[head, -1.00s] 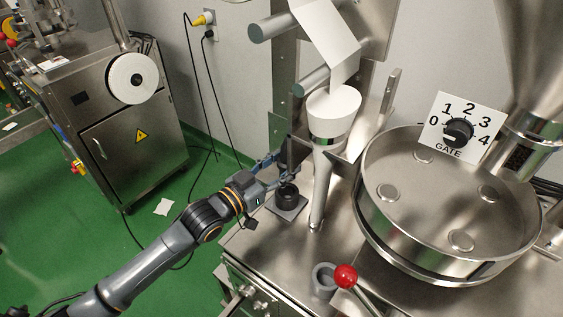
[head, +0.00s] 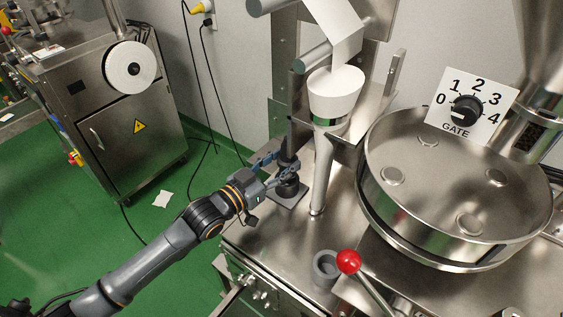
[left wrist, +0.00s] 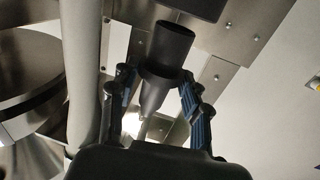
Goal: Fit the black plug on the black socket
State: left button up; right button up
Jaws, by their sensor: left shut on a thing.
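The black plug (left wrist: 172,48) is held between the blue-padded fingers of my left gripper (left wrist: 158,88), with its wide round end pointing away from the palm in the left wrist view. In the head view my left gripper (head: 281,171) is shut on the upright plug (head: 288,157). The black socket (head: 288,189) stands on a small square metal plate, directly below the plug in the picture. The fingers partly cover the place where plug and socket come close, so I cannot tell whether they touch. My right gripper is not in view.
A metal tube with a white funnel-shaped collar (head: 335,88) stands just right of the socket. A large round steel pan (head: 440,185) and a red-knobbed lever (head: 348,262) are further right. The steel tabletop's left edge is close to my left arm.

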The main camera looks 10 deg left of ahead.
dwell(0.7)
pick_arm(q)
jog(key=shift+p, duration=0.65)
dwell(0.3)
jog(key=shift+f+b, duration=0.95)
jog(key=shift+f, duration=0.3)
jog(key=shift+r, duration=0.15)
jog(key=shift+r+p, duration=0.75)
jog(key=shift+p, duration=0.2)
jog(key=shift+p, duration=0.55)
dwell(1.2)
jog(key=shift+f+b, duration=0.6)
jog(key=shift+f, duration=0.2)
jog(key=o, duration=1.3)
